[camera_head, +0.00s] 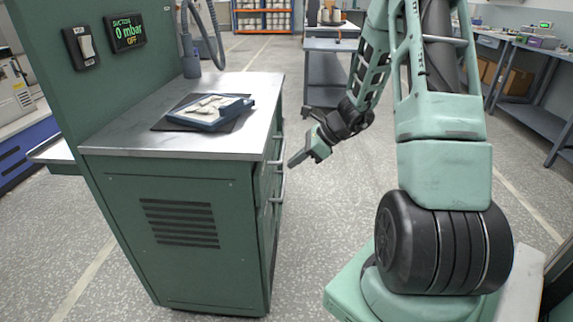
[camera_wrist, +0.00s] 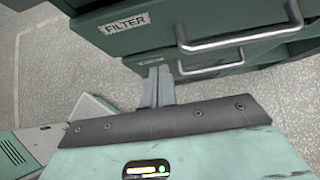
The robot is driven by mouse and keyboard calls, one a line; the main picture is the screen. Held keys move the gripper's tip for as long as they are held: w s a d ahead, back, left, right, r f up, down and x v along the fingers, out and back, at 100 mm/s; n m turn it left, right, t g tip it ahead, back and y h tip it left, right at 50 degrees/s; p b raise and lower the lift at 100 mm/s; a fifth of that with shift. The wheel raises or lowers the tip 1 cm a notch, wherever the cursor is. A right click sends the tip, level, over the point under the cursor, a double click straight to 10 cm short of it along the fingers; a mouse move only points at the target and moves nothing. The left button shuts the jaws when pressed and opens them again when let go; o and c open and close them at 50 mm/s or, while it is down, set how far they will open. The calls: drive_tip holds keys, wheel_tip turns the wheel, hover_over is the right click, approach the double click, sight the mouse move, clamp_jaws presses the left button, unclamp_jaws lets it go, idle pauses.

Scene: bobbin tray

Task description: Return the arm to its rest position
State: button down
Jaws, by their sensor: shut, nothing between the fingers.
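My gripper (camera_head: 298,160) hangs to the right of the green cabinet, below the level of its metal top, with its fingers pointing toward the drawer side. It is shut and empty. In the wrist view the closed fingers (camera_wrist: 158,87) show in front of the drawer fronts. One drawer, labelled FILTER (camera_wrist: 126,23), has a metal handle (camera_wrist: 240,40); a lower handle (camera_wrist: 210,68) shows beneath it. The gripper looks close to the handles, but I cannot tell the exact gap.
On the cabinet top (camera_head: 130,138) a blue tray (camera_head: 229,115) with pale pieces lies on a dark mat (camera_head: 170,124). A suction panel (camera_head: 128,32) reads 0 mbar, OFF. A grey hose (camera_head: 217,45) hangs behind. Workbenches (camera_head: 548,58) stand at right.

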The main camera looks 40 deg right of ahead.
drive_tip(key=v, duration=0.7)
drive_tip(key=shift+p, duration=0.45)
